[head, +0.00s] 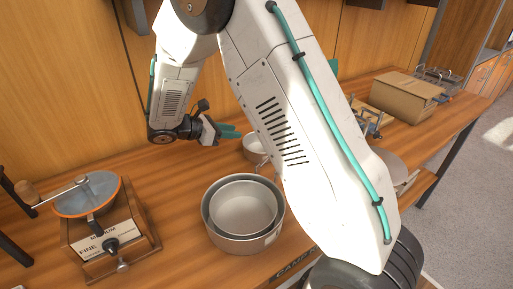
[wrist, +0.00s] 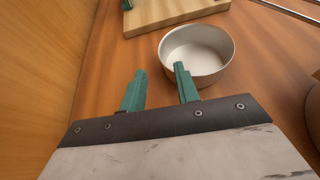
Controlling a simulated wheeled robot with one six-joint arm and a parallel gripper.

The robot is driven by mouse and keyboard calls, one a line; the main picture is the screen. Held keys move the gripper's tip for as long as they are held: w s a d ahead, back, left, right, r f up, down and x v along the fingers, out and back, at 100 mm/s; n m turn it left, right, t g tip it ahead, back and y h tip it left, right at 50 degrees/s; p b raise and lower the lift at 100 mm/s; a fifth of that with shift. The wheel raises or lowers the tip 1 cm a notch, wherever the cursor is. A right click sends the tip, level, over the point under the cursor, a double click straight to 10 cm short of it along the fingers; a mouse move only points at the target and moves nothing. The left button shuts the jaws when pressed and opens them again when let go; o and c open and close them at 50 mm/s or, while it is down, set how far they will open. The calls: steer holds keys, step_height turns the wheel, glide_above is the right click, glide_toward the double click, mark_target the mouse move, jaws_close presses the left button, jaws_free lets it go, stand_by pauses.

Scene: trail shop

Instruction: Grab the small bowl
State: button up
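A small grey metal bowl (head: 252,150) stands on the wooden counter, partly hidden behind my arm in the head view. In the wrist view, a round bowl (wrist: 212,68) with a pale inside lies just beyond the fingertips and to the right. My gripper (head: 229,131) is low over the counter, left of the small bowl in the head view. In the wrist view its two green fingers (wrist: 159,82) are apart with nothing between them. The right fingertip overlaps the bowl's near rim in the picture; I cannot tell whether it touches.
Larger nested metal pots (head: 221,234) stand nearer on the counter (head: 180,205). A grinder-like device (head: 132,245) is at the left. A cardboard box (head: 402,95) is at the back right. A wooden board (wrist: 170,14) lies beyond the bowl. A wooden wall (wrist: 45,70) runs along the left.

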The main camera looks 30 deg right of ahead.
mark_target(261, 147)
steer(key=shift+x, duration=3.2)
steer(key=shift+f, duration=0.1)
jaws_close()
